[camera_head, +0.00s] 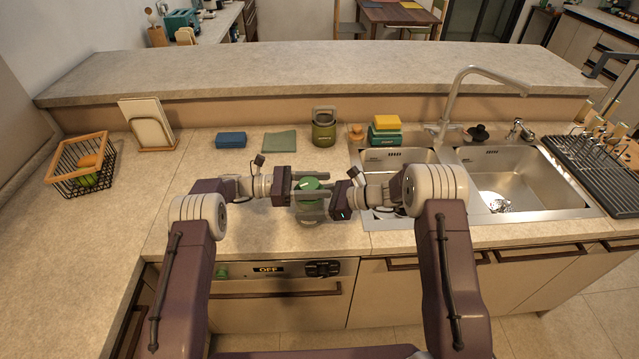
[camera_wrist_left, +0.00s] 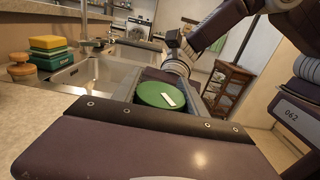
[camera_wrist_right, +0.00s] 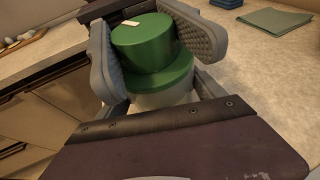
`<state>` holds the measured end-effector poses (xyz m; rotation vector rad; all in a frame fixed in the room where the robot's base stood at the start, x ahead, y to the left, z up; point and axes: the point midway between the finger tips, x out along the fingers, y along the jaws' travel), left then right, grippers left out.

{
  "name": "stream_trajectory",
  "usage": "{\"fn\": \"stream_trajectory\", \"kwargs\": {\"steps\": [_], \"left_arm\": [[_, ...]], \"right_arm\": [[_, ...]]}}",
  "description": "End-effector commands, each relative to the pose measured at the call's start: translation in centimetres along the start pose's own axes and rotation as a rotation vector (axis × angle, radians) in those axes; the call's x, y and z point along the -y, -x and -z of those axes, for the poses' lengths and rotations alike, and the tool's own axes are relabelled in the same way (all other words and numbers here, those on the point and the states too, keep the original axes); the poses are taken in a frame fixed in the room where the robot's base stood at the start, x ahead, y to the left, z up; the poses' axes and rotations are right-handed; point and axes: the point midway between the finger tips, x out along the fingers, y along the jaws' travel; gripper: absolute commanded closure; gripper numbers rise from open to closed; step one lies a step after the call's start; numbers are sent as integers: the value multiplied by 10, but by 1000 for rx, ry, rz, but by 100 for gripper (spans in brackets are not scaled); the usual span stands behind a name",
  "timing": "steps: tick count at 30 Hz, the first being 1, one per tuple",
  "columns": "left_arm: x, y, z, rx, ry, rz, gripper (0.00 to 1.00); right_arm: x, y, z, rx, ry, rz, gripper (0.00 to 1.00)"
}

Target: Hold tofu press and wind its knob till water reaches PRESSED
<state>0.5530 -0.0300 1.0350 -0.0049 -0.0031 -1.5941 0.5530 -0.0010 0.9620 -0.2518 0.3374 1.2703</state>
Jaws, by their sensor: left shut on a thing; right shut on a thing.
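The tofu press stands upright at the counter's front edge, with a green round knob (camera_head: 308,184) on top and a clear body (camera_head: 308,215) below. The knob has a white mark, which also shows in the left wrist view (camera_wrist_left: 168,98). In the right wrist view the green knob (camera_wrist_right: 143,42) sits above a wider green lid (camera_wrist_right: 160,78). My left gripper (camera_head: 303,195) comes from the left and is shut on the press. My right gripper (camera_head: 312,188) comes from the right, its padded fingers either side of the knob and shut on it. The water level and any PRESSED mark are hidden.
A double sink (camera_head: 500,175) lies to the right, with a tall faucet (camera_head: 452,100). A green canister (camera_head: 324,127), stacked sponges (camera_head: 386,130), a blue block (camera_head: 231,140) and a folded cloth (camera_head: 280,142) stand behind the press. A wire basket (camera_head: 82,165) is far left.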

Motion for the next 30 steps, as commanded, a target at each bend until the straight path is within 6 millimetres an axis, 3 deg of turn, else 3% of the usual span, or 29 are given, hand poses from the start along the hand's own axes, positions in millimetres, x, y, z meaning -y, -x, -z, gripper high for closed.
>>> {"fn": "stream_trajectory", "kwargs": {"steps": [17, 18, 19, 30], "left_arm": [[3, 0, 0, -6, 0, 80, 90], [3, 0, 0, -6, 0, 79, 39], [3, 0, 0, -6, 0, 79, 31], [3, 6, 0, -5, -1, 78, 28]], "right_arm": [[-1, 0, 0, -1, 3, -4, 86], [-1, 0, 0, -1, 2, -4, 86], [-1, 0, 0, -1, 2, -4, 86], [-1, 0, 0, -1, 2, -3, 86]]}}
